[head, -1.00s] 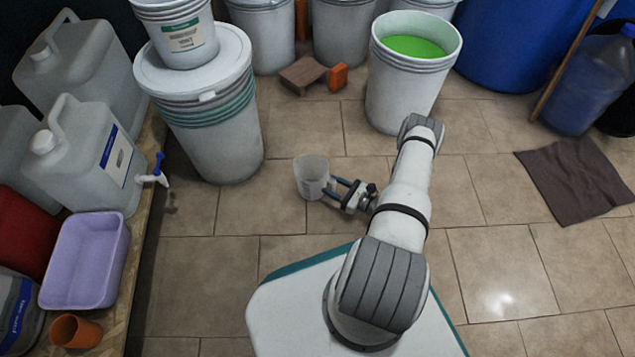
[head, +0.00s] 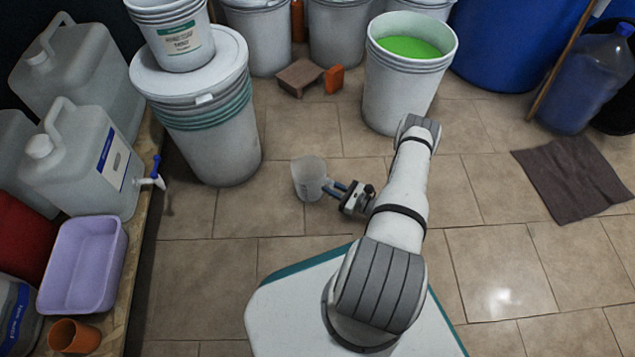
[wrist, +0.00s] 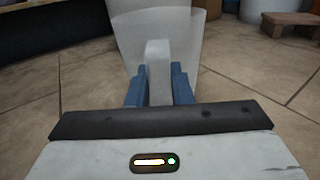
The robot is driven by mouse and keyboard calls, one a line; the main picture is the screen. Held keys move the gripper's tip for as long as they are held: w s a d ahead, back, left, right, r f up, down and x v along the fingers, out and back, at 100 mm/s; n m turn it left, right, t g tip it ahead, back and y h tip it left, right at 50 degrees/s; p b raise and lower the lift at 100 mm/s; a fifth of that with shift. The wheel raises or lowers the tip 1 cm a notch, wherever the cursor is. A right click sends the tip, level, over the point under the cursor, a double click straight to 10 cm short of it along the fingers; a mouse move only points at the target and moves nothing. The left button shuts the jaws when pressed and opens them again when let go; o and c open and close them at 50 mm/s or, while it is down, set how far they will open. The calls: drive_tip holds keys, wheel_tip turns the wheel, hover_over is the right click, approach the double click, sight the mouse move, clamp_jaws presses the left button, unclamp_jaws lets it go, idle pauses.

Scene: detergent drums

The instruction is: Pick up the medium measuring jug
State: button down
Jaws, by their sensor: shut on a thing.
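The measuring jug (head: 308,177) is a pale, translucent cup in the middle of the head view, upright at floor level. I cannot tell whether its base touches the tiles. My gripper (head: 328,188) reaches it from the right, its blue fingers closed on the jug's handle. In the wrist view the jug (wrist: 178,45) fills the top middle. Its pale handle stands between the two blue fingers of my gripper (wrist: 159,88), which are shut on it.
A white bucket of green liquid (head: 388,100) stands behind the arm. A lidded drum (head: 215,140) is to the jug's left. A brown stool (head: 299,76) and an orange block (head: 334,79) lie behind. A dark mat (head: 575,178) is at right. Floor around the jug is clear.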

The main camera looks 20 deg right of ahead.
wheel_tip(320, 180, up, 10)
drive_tip(key=p, duration=0.5)
idle(0.3)
drive_tip(key=c, duration=1.9)
unclamp_jaws()
clamp_jaws()
